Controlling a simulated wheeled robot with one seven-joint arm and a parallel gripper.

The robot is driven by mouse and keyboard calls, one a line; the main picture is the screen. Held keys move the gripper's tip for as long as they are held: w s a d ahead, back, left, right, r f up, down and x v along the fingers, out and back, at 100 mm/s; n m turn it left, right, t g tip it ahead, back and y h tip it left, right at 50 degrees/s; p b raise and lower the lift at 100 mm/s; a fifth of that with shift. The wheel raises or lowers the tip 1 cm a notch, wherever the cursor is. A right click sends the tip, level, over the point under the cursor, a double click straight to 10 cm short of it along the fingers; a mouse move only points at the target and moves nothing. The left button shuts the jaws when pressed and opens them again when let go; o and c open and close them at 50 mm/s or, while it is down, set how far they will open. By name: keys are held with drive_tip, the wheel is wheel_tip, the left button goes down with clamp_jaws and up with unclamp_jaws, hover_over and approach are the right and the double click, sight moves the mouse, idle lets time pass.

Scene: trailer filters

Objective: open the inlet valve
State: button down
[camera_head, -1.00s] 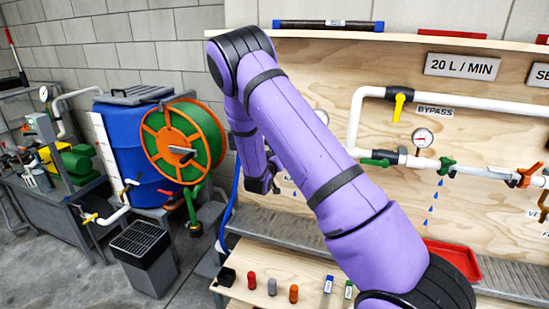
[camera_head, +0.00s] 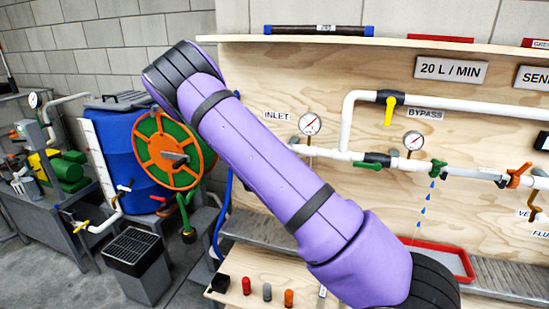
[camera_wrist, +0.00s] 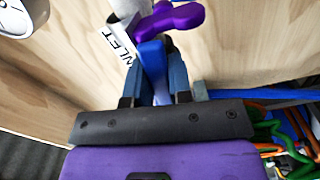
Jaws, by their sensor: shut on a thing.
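In the wrist view, my gripper (camera_wrist: 154,56) has its two dark blue fingers closed on either side of a bright blue lever (camera_wrist: 152,60). The lever stands close to the INLET label (camera_wrist: 118,42), which also shows in the head view (camera_head: 277,115). A purple winged handle (camera_wrist: 170,17) sits just beyond the fingertips, beside a pale pipe end. In the head view my purple arm hides my gripper, the lever and the pipe's left end. The lever's angle to the pipe is hard to tell.
The plywood panel carries white pipe (camera_head: 449,102), two gauges (camera_head: 310,124), a yellow bypass lever (camera_head: 389,110) and green handles (camera_head: 438,168). Drops fall toward a red tray (camera_head: 440,259). A blue barrel (camera_head: 112,150) and hose reel (camera_head: 165,150) stand left. Coloured hoses (camera_wrist: 290,135) lie right of my wrist.

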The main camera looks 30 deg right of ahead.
drive_tip(key=shift+r+n, duration=0.3)
drive_tip(key=shift+n, duration=0.7)
drive_tip(key=c, duration=1)
unclamp_jaws()
drive_tip(key=v, duration=1.1)
